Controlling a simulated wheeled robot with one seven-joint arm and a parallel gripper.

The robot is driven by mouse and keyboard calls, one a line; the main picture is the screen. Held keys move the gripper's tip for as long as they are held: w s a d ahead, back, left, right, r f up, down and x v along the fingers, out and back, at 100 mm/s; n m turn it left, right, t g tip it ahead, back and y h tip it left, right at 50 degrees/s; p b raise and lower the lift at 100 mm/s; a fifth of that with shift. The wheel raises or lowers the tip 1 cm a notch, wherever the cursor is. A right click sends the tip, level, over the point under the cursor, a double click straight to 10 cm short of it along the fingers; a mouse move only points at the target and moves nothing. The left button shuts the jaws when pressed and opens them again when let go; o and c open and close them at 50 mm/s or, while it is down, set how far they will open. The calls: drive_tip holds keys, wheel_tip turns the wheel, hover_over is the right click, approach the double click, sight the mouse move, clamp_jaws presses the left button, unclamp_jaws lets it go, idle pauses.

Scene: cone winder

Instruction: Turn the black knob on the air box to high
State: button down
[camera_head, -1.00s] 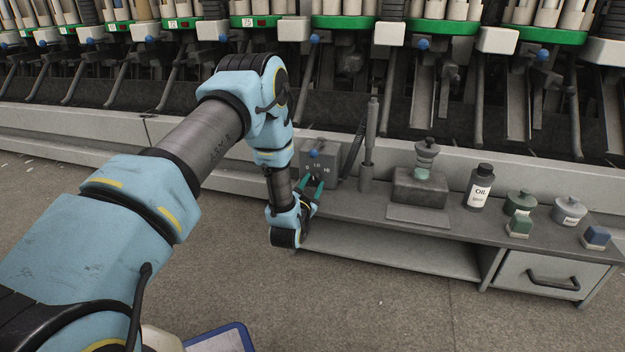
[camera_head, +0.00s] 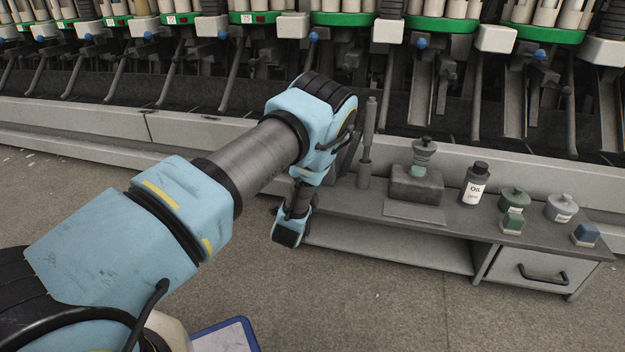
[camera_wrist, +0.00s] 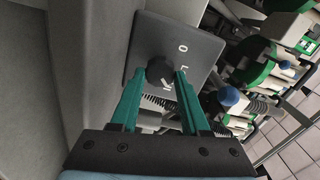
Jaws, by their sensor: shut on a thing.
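The air box (camera_wrist: 158,35) shows in the wrist view as a grey face with an O and other pale letters, partly covered. The round black knob (camera_wrist: 159,68) stands out from this face. My gripper (camera_wrist: 162,77) has its two green fingers on either side of the knob, shut on it near the tips. I cannot tell which mark the knob points to. In the head view, my arm hides the knob and my fingers and most or all of the box.
The low grey bench (camera_head: 450,228) carries an oil bottle (camera_head: 474,184), a dark block (camera_head: 418,186) with a knobbed piece on it, several small pots and blocks, and an upright rod (camera_head: 366,150). The winder's blue-knobbed levers stand behind.

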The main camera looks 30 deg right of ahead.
drive_tip(key=shift+m, duration=0.6)
drive_tip(key=shift+f, duration=0.1)
drive_tip(key=shift+c, duration=1.9)
unclamp_jaws()
drive_tip(key=shift+s, duration=0.1)
drive_tip(key=p+v, duration=0.4)
drive_tip(key=v, duration=0.6)
drive_tip(key=shift+s+a, duration=0.2)
drive_tip(key=shift+a, duration=0.1)
